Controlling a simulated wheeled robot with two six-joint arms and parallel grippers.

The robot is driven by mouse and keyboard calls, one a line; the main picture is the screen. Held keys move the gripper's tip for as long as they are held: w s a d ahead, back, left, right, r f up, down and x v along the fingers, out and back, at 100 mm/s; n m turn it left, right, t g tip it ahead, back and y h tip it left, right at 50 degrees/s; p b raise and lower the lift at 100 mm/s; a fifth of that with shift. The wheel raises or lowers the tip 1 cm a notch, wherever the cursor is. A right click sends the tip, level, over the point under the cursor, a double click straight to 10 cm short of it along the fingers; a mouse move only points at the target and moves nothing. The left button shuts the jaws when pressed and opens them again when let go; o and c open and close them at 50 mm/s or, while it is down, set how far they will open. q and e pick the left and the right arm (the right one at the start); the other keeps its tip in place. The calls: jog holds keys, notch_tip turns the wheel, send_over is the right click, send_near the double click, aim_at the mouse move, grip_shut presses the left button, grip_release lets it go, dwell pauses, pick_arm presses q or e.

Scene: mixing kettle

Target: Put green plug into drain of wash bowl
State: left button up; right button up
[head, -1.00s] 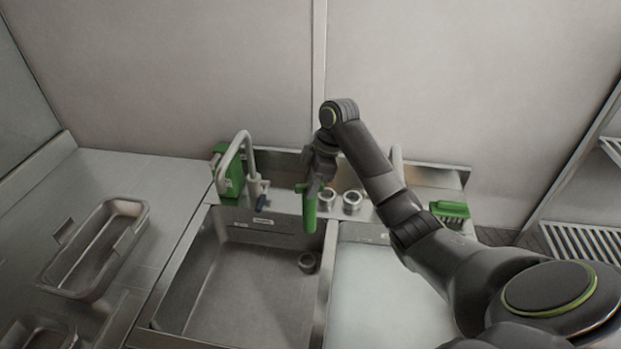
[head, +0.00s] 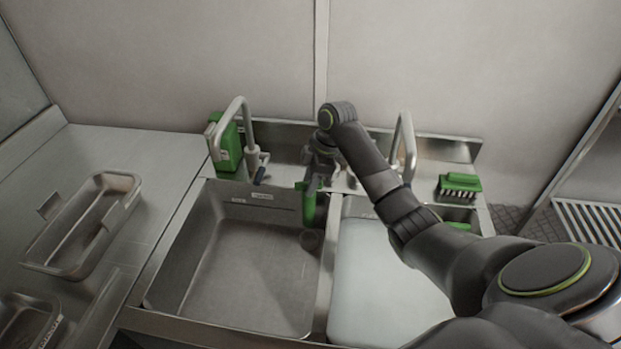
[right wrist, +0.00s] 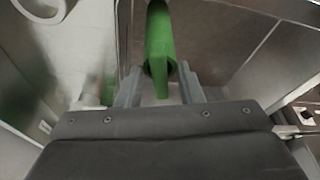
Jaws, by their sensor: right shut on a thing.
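The green plug (head: 309,205) is a long green tube, hanging near upright over the back right corner of the left basin, the wash bowl (head: 240,265). My right gripper (head: 316,183) is shut on its upper part. In the right wrist view the green plug (right wrist: 160,45) sits between the two fingers of my right gripper (right wrist: 161,86). The round drain (head: 311,240) shows on the basin floor just below the plug's lower end; a small gap seems to lie between them. My left gripper is out of view.
The right basin (head: 385,285) has a pale, whitish surface. Taps (head: 237,108) stand behind the basins, with a green box (head: 228,145) at the left and a green brush (head: 459,186) at the right. A metal tray (head: 85,225) lies on the left counter.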

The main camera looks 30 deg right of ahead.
notch_tip(320, 180, down, 5)
jog(key=b, duration=0.5)
jog(key=shift+f, duration=0.4)
jog(key=shift+p, duration=0.3)
jog(key=shift+f, duration=0.2)
dwell(0.4)
